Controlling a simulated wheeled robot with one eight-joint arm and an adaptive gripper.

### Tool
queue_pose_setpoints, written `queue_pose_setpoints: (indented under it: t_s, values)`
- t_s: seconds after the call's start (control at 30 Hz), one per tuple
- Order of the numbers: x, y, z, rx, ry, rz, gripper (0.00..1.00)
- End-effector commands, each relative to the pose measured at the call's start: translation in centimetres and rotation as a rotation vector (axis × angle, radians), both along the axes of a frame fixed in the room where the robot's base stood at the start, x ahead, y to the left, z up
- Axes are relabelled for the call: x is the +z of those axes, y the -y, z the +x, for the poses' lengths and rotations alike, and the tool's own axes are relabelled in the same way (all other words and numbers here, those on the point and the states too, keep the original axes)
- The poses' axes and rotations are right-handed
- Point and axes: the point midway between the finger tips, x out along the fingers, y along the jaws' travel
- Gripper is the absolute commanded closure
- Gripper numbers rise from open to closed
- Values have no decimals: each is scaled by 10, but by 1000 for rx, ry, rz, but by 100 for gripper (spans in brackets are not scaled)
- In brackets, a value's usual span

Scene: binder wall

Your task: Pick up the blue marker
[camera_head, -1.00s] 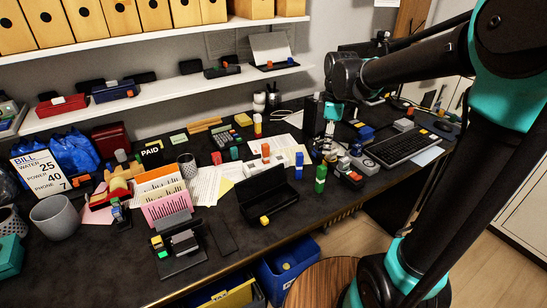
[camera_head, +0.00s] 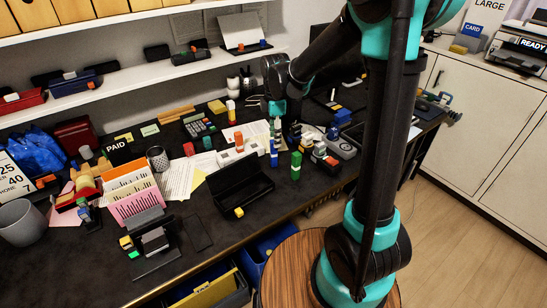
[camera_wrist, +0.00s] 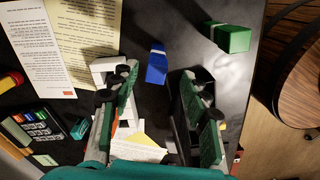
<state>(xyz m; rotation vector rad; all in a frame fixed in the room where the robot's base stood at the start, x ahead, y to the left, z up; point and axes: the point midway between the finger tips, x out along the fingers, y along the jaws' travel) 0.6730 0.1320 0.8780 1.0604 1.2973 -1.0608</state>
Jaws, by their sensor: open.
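The blue marker (camera_head: 274,154) stands upright on the dark desk, a blue body with a pale band, just left of the green marker (camera_head: 296,166). In the wrist view the blue marker (camera_wrist: 157,67) shows between and slightly beyond my fingertips, with the green marker (camera_wrist: 232,38) off to the right. My gripper (camera_head: 277,124) is over the desk, close behind and above the blue marker in the head view. Its two green-padded fingers (camera_wrist: 156,72) are spread apart with nothing held. The exact gap from fingers to marker is hard to tell.
An open black case (camera_head: 242,190) lies front left of the markers. A white holder with an orange-topped item (camera_head: 238,148) is to the left, and a calculator (camera_head: 198,126) farther back. Stamps and small bottles (camera_head: 322,155) crowd the right. A shelf (camera_head: 130,80) runs above.

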Motion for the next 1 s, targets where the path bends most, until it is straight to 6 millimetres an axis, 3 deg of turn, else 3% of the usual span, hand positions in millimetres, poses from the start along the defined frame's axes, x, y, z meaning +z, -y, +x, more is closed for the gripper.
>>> queue_pose_setpoints:
  t_s: [0.27,0.63,0.93,1.0]
  values:
    - [-20,-1,0,0,0,0,53]
    - [-64,-5,4,-1,0,0,53]
    - [-68,-5,4,-1,0,0,53]
    - [-68,-5,4,-1,0,0,61]
